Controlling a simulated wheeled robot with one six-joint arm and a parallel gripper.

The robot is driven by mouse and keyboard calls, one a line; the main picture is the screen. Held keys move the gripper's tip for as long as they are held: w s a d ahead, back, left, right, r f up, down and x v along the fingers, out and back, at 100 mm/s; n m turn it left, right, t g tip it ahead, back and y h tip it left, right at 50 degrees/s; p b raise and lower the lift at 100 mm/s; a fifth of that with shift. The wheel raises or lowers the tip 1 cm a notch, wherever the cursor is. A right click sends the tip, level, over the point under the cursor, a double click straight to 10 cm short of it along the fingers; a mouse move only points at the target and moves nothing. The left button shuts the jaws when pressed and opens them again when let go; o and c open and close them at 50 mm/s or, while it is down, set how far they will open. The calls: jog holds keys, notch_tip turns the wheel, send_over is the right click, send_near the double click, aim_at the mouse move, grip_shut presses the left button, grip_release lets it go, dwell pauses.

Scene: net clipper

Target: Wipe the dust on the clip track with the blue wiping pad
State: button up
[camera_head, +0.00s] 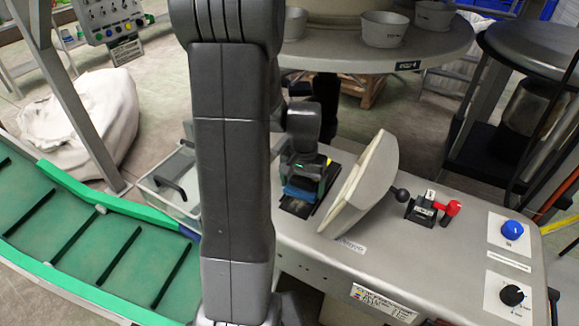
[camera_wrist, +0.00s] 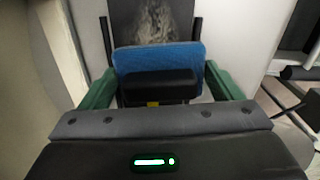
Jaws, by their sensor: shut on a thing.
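The blue wiping pad (camera_wrist: 158,57) is in my gripper (camera_wrist: 160,84), whose green fingers stand on either side of its black handle (camera_wrist: 160,88). In the head view the pad (camera_head: 299,193) shows under my gripper (camera_head: 304,180), low over the clip track (camera_head: 296,208). In the wrist view the dark clip track (camera_wrist: 122,28) runs ahead of the pad between two black rails. Pale grey dust (camera_wrist: 158,20) covers the middle of the track just beyond the pad. The pad looks down at the track, but I cannot tell if it touches; the track beneath it is hidden.
A tilted beige plate (camera_head: 363,183) stands close right of my gripper. Right of it are a red-knobbed lever (camera_head: 449,209) and a blue knob (camera_head: 512,230). A white tray (camera_head: 170,182) and green conveyor (camera_head: 85,245) lie left. A round table (camera_head: 335,60) stands behind.

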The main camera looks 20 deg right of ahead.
aim_at(298, 179)
jog(key=shift+w+a, duration=0.25)
jog(key=r+p, duration=0.1)
jog(key=r, duration=0.1)
jog(key=r+p, duration=0.2)
jog(key=r, duration=0.1)
jog(key=shift+w+a, duration=0.15)
jog(key=shift+w, duration=0.05)
jog(key=shift+r+p, duration=1.2)
jog(key=shift+r, duration=0.15)
jog(key=shift+f, duration=0.15)
